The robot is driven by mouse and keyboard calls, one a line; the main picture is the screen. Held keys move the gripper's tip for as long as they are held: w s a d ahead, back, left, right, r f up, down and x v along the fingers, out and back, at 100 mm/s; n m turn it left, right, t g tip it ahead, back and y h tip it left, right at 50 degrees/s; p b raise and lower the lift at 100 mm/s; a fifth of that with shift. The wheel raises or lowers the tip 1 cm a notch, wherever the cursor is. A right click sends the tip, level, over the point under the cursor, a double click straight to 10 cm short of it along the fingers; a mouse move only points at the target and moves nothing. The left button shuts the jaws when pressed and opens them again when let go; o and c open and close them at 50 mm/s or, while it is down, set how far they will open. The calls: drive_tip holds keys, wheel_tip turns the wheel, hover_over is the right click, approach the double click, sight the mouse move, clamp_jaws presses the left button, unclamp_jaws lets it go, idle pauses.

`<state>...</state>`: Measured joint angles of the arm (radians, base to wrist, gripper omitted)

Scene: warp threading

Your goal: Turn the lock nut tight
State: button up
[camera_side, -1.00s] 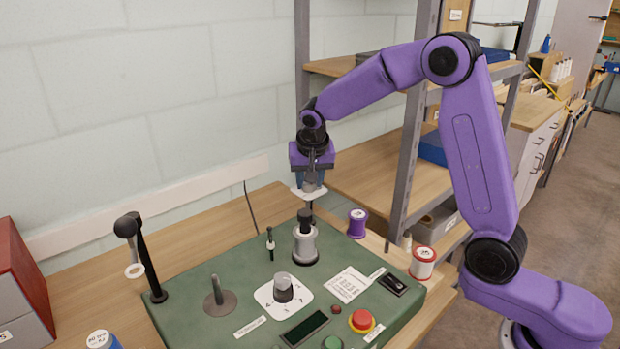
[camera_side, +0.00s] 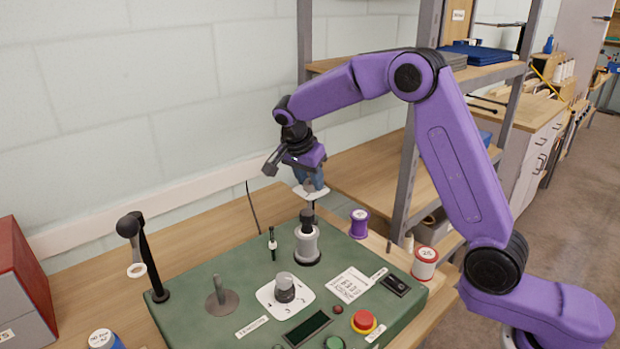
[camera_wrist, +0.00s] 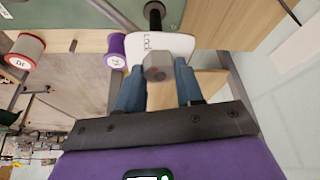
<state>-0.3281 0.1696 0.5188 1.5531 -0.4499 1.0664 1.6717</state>
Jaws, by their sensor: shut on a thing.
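The lock nut (camera_wrist: 157,68) is a grey hexagonal piece with a small reddish mark on its face. It sits at a white plate (camera_wrist: 178,45) lettered "Lock". My gripper (camera_wrist: 158,84) is shut on the nut, with one blue finger on each side. In the side view my gripper (camera_side: 309,184) is tilted above the white plate (camera_side: 311,194), and its fingers largely hide the nut. Below the plate stands a silver cylinder (camera_side: 307,244) with a black top (camera_side: 307,216) on the green panel. How tight the nut is cannot be seen.
The green panel (camera_side: 215,330) carries a grey dial knob (camera_side: 285,288), a red button (camera_side: 363,321) and a black bent post (camera_side: 150,260). A purple spool (camera_side: 358,223) and a red-rimmed spool (camera_side: 425,263) stand to the right. A shelf upright (camera_side: 401,180) rises behind.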

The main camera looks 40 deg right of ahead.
idle(0.4)
drive_tip(key=o, duration=1)
drive_tip(key=shift+o, duration=0.2)
drive_tip(key=shift+r, duration=0.1)
drive_tip(key=v, duration=1.7)
drive_tip(key=shift+r, duration=0.15)
